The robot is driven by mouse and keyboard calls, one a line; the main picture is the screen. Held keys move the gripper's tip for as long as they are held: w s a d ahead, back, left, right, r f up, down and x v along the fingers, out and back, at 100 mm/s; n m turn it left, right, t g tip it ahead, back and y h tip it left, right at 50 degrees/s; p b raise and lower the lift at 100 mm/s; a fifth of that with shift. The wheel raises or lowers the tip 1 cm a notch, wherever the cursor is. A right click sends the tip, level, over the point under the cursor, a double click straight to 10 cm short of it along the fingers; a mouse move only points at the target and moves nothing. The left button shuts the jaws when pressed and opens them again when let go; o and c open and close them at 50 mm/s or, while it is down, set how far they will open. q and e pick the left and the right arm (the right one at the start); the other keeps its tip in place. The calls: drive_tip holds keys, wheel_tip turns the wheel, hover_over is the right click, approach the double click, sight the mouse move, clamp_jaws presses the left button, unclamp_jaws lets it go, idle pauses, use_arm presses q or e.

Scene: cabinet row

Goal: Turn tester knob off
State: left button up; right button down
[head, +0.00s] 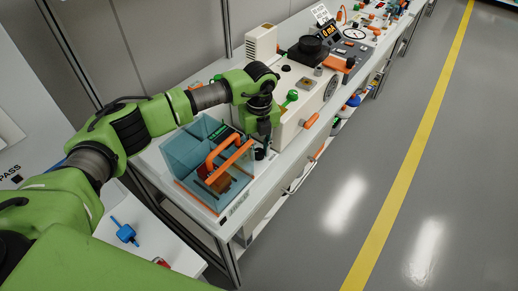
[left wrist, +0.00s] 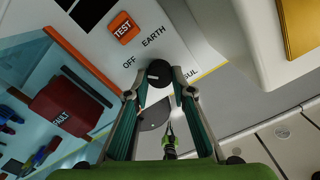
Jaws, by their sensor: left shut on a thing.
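The tester knob (left wrist: 158,72) is small, round and black, with a light mark on its face. It sits on the tester's white panel (left wrist: 170,38) beside the printed words OFF, EARTH and a partly hidden label ending in "SUL". My left gripper (left wrist: 160,88) has its two fingertips on either side of the knob and is shut on it. In the head view my left gripper (head: 264,141) points down at the front of the bench, right of the clear blue box. There the knob is mostly hidden by the gripper. My right gripper is not in view.
An orange TEST button (left wrist: 123,27) lies near the knob. A clear blue box (head: 186,157) with an orange handle (head: 224,152) stands close left of my gripper. A beige machine (head: 300,100) with a green knob (head: 292,96) stands behind. The grey floor at right is clear.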

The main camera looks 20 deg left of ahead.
sight(259, 152)
use_arm(q)
drive_tip(key=shift+n, duration=0.4)
drive_tip(key=o, duration=1.1)
wheel_tip(259, 152, up, 12)
idle(0.4)
